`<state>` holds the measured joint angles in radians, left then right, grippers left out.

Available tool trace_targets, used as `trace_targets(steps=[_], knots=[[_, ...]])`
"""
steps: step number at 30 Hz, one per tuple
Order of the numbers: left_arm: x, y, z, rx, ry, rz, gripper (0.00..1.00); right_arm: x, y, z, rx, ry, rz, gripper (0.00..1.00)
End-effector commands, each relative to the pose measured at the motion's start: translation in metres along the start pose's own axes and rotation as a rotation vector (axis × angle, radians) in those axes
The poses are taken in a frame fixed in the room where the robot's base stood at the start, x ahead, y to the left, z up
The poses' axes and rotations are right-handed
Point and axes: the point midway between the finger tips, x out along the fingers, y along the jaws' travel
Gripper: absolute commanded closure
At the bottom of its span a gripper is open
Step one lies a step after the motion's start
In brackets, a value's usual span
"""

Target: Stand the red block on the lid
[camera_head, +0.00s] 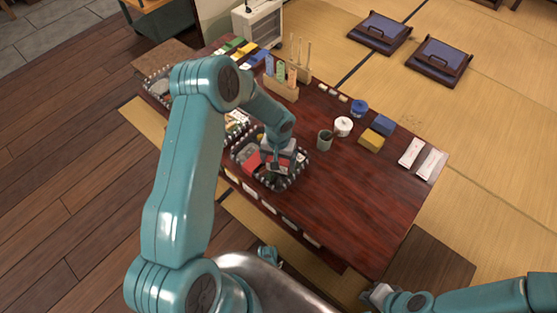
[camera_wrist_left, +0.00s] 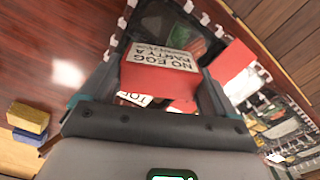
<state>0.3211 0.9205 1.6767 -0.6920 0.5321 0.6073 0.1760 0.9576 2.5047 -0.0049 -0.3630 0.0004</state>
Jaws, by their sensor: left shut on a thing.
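My left gripper (camera_head: 278,165) is over the near dark basket (camera_head: 295,182) with a black-and-white rim. In the left wrist view it is shut on a red block (camera_wrist_left: 145,77) with a white label reading "NO EGG PARTY A". The block sits between the two fingers, above the basket's contents. In the head view red (camera_head: 252,162) shows beside the gripper, but I cannot tell if it is the same block. A white round pot (camera_head: 343,125) stands on the table; I cannot tell which thing is the lid. My right gripper (camera_head: 378,293) is low, off the table's near edge; its jaws are unclear.
On the dark red table (camera_head: 375,205) are a grey cup (camera_head: 324,140), a yellow block (camera_head: 370,139), a blue block (camera_head: 383,124), a blue round thing (camera_head: 360,107) and white packets (camera_head: 431,163). A wooden rack (camera_head: 281,89) stands further back. The table's near right is clear.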

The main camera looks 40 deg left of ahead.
Motion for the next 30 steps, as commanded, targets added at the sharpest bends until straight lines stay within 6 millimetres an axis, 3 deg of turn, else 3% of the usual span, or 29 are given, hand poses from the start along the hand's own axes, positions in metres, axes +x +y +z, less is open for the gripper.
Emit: trace_targets(steps=[8, 9, 16, 20, 30], knots=[[0.004, 0.000, 0.000, 0.001, 0.000, 0.000, 0.41, 0.005, 0.002, 0.000, 0.000, 0.000, 0.000, 1.00], [0.002, 0.000, 0.000, 0.001, 0.000, 0.000, 0.00, 0.003, 0.001, 0.000, 0.000, 0.000, 0.000, 1.00], [0.001, 0.000, 0.000, 0.001, 0.000, 0.000, 0.00, 0.002, 0.001, 0.000, 0.000, 0.000, 0.000, 1.00], [-0.009, 0.000, -0.001, 0.001, 0.001, 0.000, 0.00, -0.004, -0.002, 0.000, 0.000, 0.000, 0.000, 1.00], [-0.087, 0.000, -0.001, 0.001, 0.003, 0.000, 0.00, -0.024, -0.009, 0.000, 0.000, 0.000, 0.000, 1.00]])
